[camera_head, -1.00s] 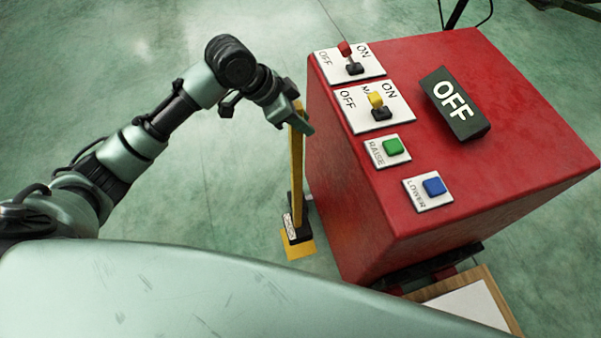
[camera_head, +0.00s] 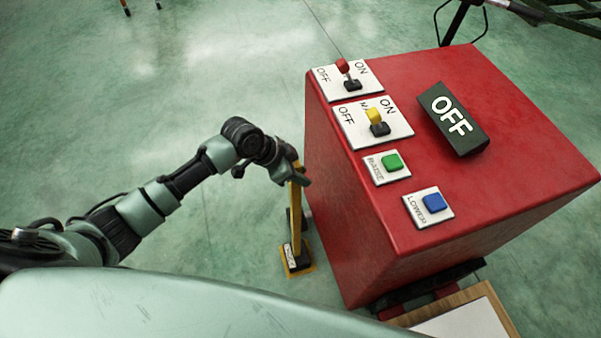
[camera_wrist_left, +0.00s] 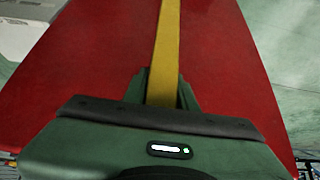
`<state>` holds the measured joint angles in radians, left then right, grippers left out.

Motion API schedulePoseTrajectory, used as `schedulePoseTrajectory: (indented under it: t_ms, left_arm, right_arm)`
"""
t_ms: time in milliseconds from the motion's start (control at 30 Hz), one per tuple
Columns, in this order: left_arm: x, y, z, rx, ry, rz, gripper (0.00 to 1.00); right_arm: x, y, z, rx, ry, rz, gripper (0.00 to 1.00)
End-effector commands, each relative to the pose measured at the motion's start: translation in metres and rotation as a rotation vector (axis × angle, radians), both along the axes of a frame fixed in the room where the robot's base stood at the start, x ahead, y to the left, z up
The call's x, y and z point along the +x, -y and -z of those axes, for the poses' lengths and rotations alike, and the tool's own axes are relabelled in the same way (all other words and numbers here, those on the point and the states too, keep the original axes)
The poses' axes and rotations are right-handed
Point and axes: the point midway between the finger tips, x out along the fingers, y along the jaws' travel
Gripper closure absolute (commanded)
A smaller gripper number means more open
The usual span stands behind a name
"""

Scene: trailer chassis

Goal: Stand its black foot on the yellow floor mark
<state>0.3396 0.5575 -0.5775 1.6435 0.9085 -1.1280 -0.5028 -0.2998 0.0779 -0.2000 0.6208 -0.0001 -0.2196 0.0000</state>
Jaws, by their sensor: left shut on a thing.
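A yellow upright bar (camera_head: 297,215) stands beside the red box, with a black foot (camera_head: 296,256) at its lower end carrying a small white label. The yellow floor mark (camera_head: 288,271) shows as a thin edge around the foot, which covers most of it. I cannot tell whether the foot touches the floor. My left gripper (camera_head: 299,178) is shut on the bar near its top. In the left wrist view the bar (camera_wrist_left: 167,45) runs up from between the fingers (camera_wrist_left: 163,88), in front of the red box. My right gripper is not in view.
The red box (camera_head: 480,195) stands close to the right of the bar. Its top carries a red switch, a yellow switch, green and blue buttons and an OFF sign (camera_head: 453,118). A wood-edged board (camera_head: 480,310) lies at lower right.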

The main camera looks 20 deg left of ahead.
Motion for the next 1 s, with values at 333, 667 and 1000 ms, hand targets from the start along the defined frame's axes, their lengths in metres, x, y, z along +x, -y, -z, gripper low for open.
schedulePoseTrajectory:
  t_ms: [333,667,1000]
  left_arm:
    - [0.001,0.000,0.002,-0.001,0.002,0.000,0.70]
    - [0.001,0.000,0.002,-0.001,0.002,0.000,0.51]
    - [-0.010,-0.017,-0.031,0.003,0.006,0.001,0.51]
  right_arm:
    - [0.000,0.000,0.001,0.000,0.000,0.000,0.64]
    - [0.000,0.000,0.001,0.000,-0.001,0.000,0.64]
    - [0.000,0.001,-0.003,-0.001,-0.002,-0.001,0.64]
